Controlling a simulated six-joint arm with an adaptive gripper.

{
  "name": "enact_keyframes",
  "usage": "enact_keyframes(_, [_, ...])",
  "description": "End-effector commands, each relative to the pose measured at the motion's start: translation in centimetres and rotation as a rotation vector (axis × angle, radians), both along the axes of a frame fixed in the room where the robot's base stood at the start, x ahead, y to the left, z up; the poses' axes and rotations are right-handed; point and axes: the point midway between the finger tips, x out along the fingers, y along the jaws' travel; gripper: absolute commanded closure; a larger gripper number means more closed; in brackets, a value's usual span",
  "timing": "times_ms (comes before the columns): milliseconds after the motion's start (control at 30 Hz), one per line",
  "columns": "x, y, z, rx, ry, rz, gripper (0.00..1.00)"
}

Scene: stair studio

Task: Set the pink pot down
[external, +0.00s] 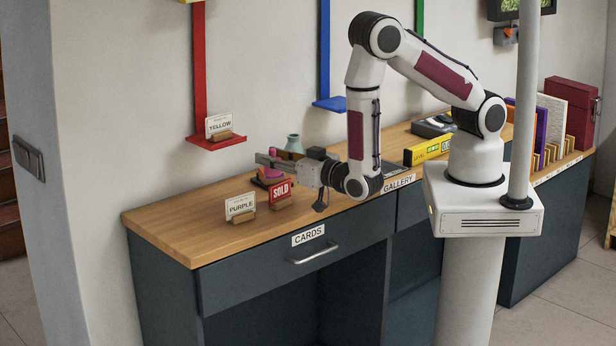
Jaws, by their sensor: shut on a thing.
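The pink pot (268,178) is at the left part of the wooden counter (180,213), just behind the SOLD card (281,190). The card and my gripper hide part of it. My gripper (268,164) reaches in from the right, low over the counter, with its fingers shut on the pot. The pot looks upright. I cannot tell whether its base touches the counter.
The PURPLE card (240,206) stands at the front left. A grey-green vase (294,143) stands behind my gripper. A red wall shelf (217,143) holds a YELLOW card (219,125). A yellow level (428,149) lies farther right. The counter's left end is clear.

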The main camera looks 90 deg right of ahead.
Motion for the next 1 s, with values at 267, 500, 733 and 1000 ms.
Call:
enact_keyframes(267, [-3.3, -3.0, 0.0, 0.000, -0.001, -0.188, 0.95])
enact_keyframes(500, [-6.3, -5.5, 0.3, 0.001, -0.001, -0.346, 0.95])
enact_keyframes(733, [-7.9, -6.5, 0.6, 0.001, -0.001, -0.424, 0.95])
enact_keyframes(1000, [-8.1, -6.7, 0.7, 0.000, 0.000, -0.433, 0.95])
